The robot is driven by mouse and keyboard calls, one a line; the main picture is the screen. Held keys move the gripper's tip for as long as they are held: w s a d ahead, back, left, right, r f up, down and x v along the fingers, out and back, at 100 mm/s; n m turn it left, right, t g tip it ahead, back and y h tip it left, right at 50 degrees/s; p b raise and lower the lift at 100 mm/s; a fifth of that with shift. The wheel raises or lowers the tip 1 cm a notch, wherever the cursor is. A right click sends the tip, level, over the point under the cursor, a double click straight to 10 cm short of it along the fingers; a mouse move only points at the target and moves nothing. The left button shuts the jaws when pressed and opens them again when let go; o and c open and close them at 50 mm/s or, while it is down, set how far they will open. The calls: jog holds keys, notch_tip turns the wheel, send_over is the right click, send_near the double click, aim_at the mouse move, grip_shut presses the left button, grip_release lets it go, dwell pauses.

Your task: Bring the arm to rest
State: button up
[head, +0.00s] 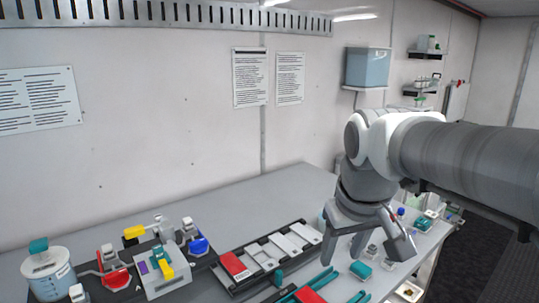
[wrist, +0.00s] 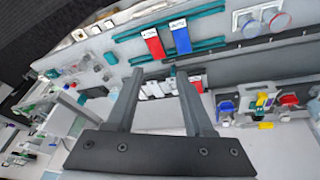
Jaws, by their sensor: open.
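My gripper (head: 366,236) hangs over the right part of the grey bench (head: 300,188), fingers pointing down. In the wrist view my gripper (wrist: 158,88) shows its two dark fingers spread apart with nothing between them. My arm reaches in from the right edge of the head view. Beyond the fingers in the wrist view lie a red block (wrist: 153,43) and a blue block (wrist: 181,38) on teal rails.
A black rack (head: 265,262) with pale plates and a red block (head: 235,266) lies left of my gripper. A valve assembly with red, yellow and blue parts (head: 160,262) and a white tub (head: 48,276) stand further left. Small items crowd the bench's right end. The bench's back middle is clear.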

jog(key=s+d+f+m+t, duration=0.1)
jog(key=s+f, duration=0.3)
jog(key=s, duration=0.6)
jog(key=shift+s+d+f+m+t, duration=0.3)
jog(key=shift+d+f+m+t, duration=0.1)
jog(key=shift+d+m, duration=0.25)
jog(key=shift+a+r, duration=0.1)
jog(key=shift+a, duration=0.05)
